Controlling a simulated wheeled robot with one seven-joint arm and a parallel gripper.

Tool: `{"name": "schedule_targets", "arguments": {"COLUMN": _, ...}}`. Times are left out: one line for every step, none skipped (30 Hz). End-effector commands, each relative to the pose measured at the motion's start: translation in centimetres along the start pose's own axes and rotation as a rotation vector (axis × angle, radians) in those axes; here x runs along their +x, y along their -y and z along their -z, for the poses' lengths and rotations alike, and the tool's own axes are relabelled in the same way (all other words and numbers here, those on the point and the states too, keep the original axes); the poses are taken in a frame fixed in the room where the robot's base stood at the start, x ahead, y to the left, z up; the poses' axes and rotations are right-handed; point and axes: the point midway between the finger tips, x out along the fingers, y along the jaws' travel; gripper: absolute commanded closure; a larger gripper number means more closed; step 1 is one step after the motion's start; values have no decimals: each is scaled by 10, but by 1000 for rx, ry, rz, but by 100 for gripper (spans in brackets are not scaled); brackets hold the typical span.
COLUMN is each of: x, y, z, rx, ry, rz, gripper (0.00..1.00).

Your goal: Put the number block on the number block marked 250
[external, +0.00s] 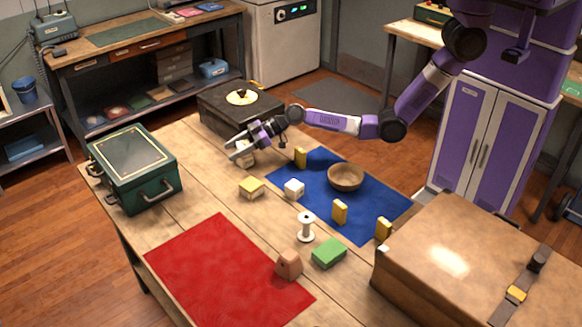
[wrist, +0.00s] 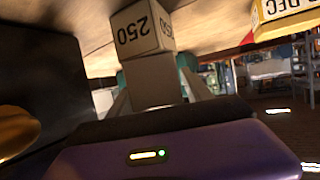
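The number block marked 250 (wrist: 143,30) stands on the table and shows its number upside down in the wrist view. A second, plain-faced number block (wrist: 153,80) lines up directly with it on my side, apparently resting on it; any small gap is hard to see. My gripper (external: 233,147) reaches in level from the right in the external view. Its teal fingers (wrist: 155,90) sit either side of the plain-faced block and look shut on it. In the external view the pair (external: 245,158) is small and partly hidden by the fingers.
A dark case (external: 215,112) with a gold disc is close behind. A green box (external: 138,180), blue cloth (external: 375,215) with a wooden bowl (external: 345,177), and red cloth (external: 220,270) surround open wood.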

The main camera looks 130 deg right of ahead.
Motion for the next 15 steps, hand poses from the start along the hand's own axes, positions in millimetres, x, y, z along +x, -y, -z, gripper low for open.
{"name": "schedule_targets", "arguments": {"x": 0, "y": 0, "z": 0, "rx": 0, "ry": 0, "rz": 0, "gripper": 36}}
{"name": "schedule_targets", "arguments": {"x": 0, "y": 0, "z": 0, "rx": 0, "ry": 0, "rz": 0, "gripper": 36}}
{"name": "schedule_targets", "arguments": {"x": 0, "y": 0, "z": 0, "rx": 0, "ry": 0, "rz": 0, "gripper": 36}}
{"name": "schedule_targets", "arguments": {"x": 0, "y": 0, "z": 0, "rx": 0, "ry": 0, "rz": 0, "gripper": 36}}
{"name": "schedule_targets", "arguments": {"x": 0, "y": 0, "z": 0, "rx": 0, "ry": 0, "rz": 0, "gripper": 36}}
{"name": "schedule_targets", "arguments": {"x": 0, "y": 0, "z": 0, "rx": 0, "ry": 0, "rz": 0, "gripper": 36}}
{"name": "schedule_targets", "arguments": {"x": 0, "y": 0, "z": 0, "rx": 0, "ry": 0, "rz": 0, "gripper": 36}}
{"name": "schedule_targets", "arguments": {"x": 0, "y": 0, "z": 0, "rx": 0, "ry": 0, "rz": 0, "gripper": 36}}
{"name": "schedule_targets", "arguments": {"x": 0, "y": 0, "z": 1, "rx": 0, "ry": 0, "rz": 0, "gripper": 36}}
{"name": "schedule_targets", "arguments": {"x": 0, "y": 0, "z": 1, "rx": 0, "ry": 0, "rz": 0, "gripper": 36}}
{"name": "schedule_targets", "arguments": {"x": -1, "y": 0, "z": 2, "rx": 0, "ry": 0, "rz": 0, "gripper": 36}}
{"name": "schedule_targets", "arguments": {"x": -1, "y": 0, "z": 4, "rx": 0, "ry": 0, "rz": 0, "gripper": 36}}
{"name": "schedule_targets", "arguments": {"x": -2, "y": 0, "z": 5, "rx": 0, "ry": 0, "rz": 0, "gripper": 36}}
{"name": "schedule_targets", "arguments": {"x": -4, "y": 0, "z": 3, "rx": 0, "ry": 0, "rz": 0, "gripper": 36}}
{"name": "schedule_targets", "arguments": {"x": -8, "y": 0, "z": 2, "rx": 0, "ry": 0, "rz": 0, "gripper": 36}}
